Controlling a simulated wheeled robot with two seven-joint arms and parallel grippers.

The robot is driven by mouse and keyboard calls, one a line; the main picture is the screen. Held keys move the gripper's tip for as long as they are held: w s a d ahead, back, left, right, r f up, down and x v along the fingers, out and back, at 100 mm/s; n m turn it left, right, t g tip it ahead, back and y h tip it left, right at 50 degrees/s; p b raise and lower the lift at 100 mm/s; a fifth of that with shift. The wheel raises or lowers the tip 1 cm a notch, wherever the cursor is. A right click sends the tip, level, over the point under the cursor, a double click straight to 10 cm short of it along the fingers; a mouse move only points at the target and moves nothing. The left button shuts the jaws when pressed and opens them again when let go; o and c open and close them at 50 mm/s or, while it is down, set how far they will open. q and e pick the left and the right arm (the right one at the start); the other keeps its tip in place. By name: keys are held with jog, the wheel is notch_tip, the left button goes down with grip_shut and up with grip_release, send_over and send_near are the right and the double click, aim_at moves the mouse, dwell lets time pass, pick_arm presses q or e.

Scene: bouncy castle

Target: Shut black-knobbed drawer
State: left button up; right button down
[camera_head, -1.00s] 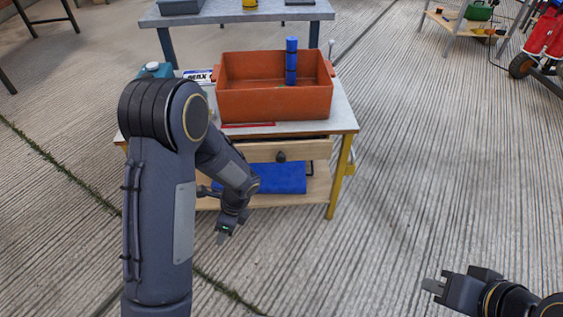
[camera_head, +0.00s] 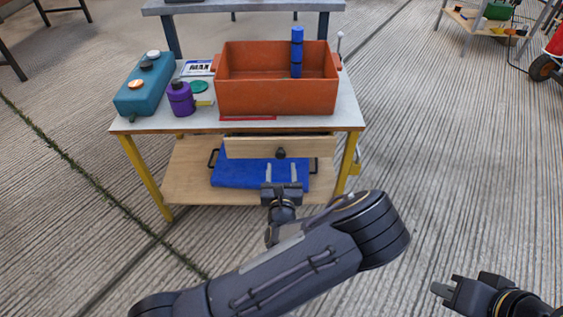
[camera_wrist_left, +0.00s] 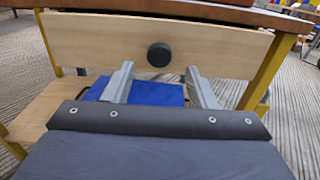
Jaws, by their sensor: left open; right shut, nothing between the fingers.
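The wooden drawer front (camera_head: 240,147) sits under the tabletop of the yellow-legged workbench, with a dark gap showing above it, so it stands partly out. Its round black knob (camera_head: 281,152) is at the middle of the front; the knob also shows in the left wrist view (camera_wrist_left: 159,54). My left gripper (camera_head: 282,173) is open in front of the drawer, its two fingers apart and pointing toward the front, just below the knob. Nothing is between the fingers. My right gripper (camera_head: 441,284) is shut and empty at the lower right, away from the bench.
A blue tray (camera_head: 235,174) lies on the lower shelf.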

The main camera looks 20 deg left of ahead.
aim_at(281, 156)
pick_arm(q)
jog(key=shift+b+x, duration=0.45)
jog(key=shift+x, duration=1.75)
grip_shut()
